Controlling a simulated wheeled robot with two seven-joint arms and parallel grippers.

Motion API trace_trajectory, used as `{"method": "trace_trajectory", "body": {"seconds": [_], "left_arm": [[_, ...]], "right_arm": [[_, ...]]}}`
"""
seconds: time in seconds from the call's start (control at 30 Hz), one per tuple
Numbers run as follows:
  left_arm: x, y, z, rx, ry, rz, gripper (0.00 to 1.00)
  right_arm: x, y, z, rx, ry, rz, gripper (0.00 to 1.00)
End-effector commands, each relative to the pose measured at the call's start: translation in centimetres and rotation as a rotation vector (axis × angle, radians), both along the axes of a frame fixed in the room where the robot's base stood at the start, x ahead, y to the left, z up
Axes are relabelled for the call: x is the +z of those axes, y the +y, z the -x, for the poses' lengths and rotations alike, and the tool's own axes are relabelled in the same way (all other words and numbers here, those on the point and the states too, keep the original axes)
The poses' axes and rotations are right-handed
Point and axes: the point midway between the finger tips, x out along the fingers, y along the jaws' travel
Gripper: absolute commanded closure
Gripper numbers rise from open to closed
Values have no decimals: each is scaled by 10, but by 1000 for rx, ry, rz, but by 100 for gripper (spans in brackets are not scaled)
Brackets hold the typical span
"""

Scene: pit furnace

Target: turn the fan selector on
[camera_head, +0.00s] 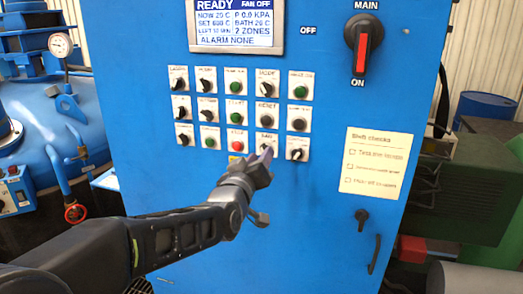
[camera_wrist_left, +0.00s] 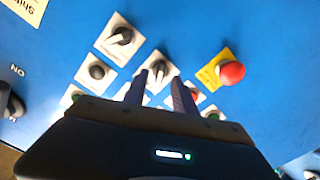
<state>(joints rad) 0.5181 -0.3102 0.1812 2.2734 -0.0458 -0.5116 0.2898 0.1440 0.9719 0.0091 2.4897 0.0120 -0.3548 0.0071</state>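The fan selector (camera_head: 266,137) is a dark knob on a white plate marked FAN, in the bottom button row of the blue cabinet. The display (camera_head: 237,25) reads FAN OFF. My left gripper (camera_head: 263,160) is in front of the selector and hides its lower part. In the left wrist view, the selector (camera_wrist_left: 160,67) shows just beyond the gap between the two spread fingers of the left gripper (camera_wrist_left: 158,85). The gripper is open and empty; I cannot tell whether a finger touches the knob. My right gripper is out of view.
Another selector (camera_head: 297,149) is just right of the fan selector, and a red stop button (camera_wrist_left: 232,72) on a yellow plate is close by. The main switch (camera_head: 363,45) is upper right. A blue tank (camera_head: 45,100) with a gauge stands left.

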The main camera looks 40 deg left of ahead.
Motion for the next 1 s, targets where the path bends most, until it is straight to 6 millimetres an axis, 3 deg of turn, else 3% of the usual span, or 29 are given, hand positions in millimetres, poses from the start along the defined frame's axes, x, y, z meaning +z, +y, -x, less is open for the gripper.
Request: {"method": "trace_trajectory", "body": {"seconds": [0.17, 0.47, 0.87, 1.0], "left_arm": [[1, 5, -15, 0, 0, 0, 67], [0, 6, -17, 1, -1, 0, 67], [0, 6, -17, 1, -1, 0, 99], [0, 6, -17, 1, -1, 0, 100]], "right_arm": [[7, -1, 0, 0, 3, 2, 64], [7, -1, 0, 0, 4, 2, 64], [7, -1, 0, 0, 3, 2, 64], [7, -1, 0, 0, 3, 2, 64]]}}
